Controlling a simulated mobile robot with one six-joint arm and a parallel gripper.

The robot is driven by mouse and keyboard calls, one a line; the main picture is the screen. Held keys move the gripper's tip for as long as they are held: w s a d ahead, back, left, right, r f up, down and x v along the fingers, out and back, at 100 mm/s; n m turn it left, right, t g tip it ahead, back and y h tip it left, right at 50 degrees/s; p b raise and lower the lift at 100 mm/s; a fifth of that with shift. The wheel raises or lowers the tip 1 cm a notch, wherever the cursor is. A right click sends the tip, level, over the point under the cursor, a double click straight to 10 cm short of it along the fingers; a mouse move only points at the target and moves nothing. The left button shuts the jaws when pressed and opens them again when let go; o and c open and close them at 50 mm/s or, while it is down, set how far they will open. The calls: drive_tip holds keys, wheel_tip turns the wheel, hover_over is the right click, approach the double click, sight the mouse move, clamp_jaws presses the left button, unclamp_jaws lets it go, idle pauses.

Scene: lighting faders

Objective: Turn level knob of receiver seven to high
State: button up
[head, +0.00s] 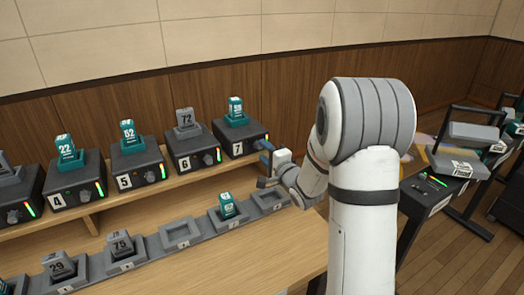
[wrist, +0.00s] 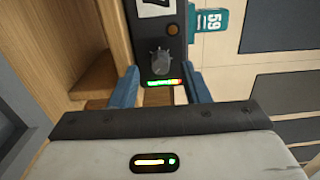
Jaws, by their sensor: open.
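Receiver seven (head: 233,140) is a dark box at the right end of the upper shelf, with a teal handset in its top. In the wrist view its front (wrist: 152,32) shows part of the number label, the grey level knob (wrist: 161,63) and a lit level bar (wrist: 163,83). The knob's pointer setting is too small to tell. My gripper (head: 266,157) is just in front of the right part of that box. In the wrist view its blue fingers (wrist: 162,80) are open, one on each side of the knob and bar, with gaps; nothing is between them in a grip.
Receiver six (head: 192,149) stands to the left of seven, with other numbered receivers farther left. A grey charging strip (head: 150,258) with handsets and empty slots lies on the bench below. A dark equipment case (head: 432,190) stands to the right of my arm.

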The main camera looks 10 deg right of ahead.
drive_tip(key=v, duration=0.5)
drive_tip(key=shift+s+d, duration=0.1)
drive_tip(key=shift+s, duration=0.2)
